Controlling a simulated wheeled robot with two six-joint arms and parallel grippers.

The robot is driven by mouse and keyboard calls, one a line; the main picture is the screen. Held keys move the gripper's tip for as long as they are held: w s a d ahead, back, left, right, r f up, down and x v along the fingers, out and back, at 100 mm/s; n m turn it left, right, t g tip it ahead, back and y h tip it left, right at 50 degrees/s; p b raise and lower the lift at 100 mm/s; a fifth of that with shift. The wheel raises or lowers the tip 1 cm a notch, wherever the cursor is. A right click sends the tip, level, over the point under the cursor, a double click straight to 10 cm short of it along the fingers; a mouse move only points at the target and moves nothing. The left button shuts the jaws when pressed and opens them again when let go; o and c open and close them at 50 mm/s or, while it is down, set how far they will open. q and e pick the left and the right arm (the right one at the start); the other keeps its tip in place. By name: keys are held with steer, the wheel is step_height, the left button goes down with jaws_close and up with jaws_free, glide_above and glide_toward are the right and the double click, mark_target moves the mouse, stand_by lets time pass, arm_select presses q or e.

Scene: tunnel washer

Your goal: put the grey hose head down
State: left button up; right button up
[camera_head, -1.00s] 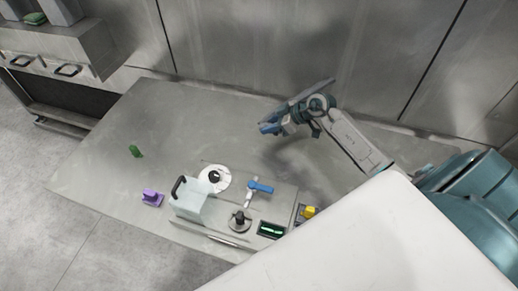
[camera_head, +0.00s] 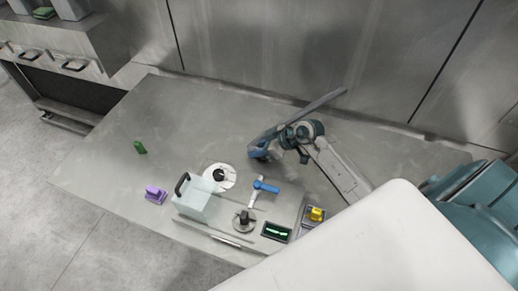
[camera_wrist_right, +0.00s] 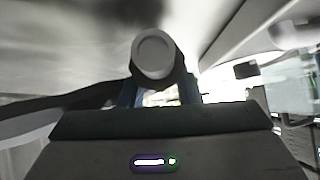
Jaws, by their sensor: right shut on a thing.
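My right gripper (camera_head: 260,152) is over the back middle of the steel table (camera_head: 190,115), shut on the grey hose head. In the head view, the hose head shows as a long grey piece (camera_head: 318,104) slanting up and right from the jaws; its held part is mostly hidden by the gripper. In the right wrist view, its round grey end (camera_wrist_right: 153,53) sits between the two fingers (camera_wrist_right: 160,92). I cannot tell whether it touches the table. My left gripper is not in view.
Along the front stand a clear box with a dark handle (camera_head: 196,197), a white disc (camera_head: 219,177), a blue-handled valve (camera_head: 265,187), a black knob (camera_head: 244,218), a green display (camera_head: 276,231) and a yellow switch (camera_head: 316,214). Purple (camera_head: 155,194) and green (camera_head: 140,147) pieces are left. The back-left tabletop is clear.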

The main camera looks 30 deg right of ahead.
steer(key=shift+f, duration=0.6)
steer(key=o, duration=0.7)
steer(key=shift+f, duration=0.15)
steer(key=o, duration=0.3)
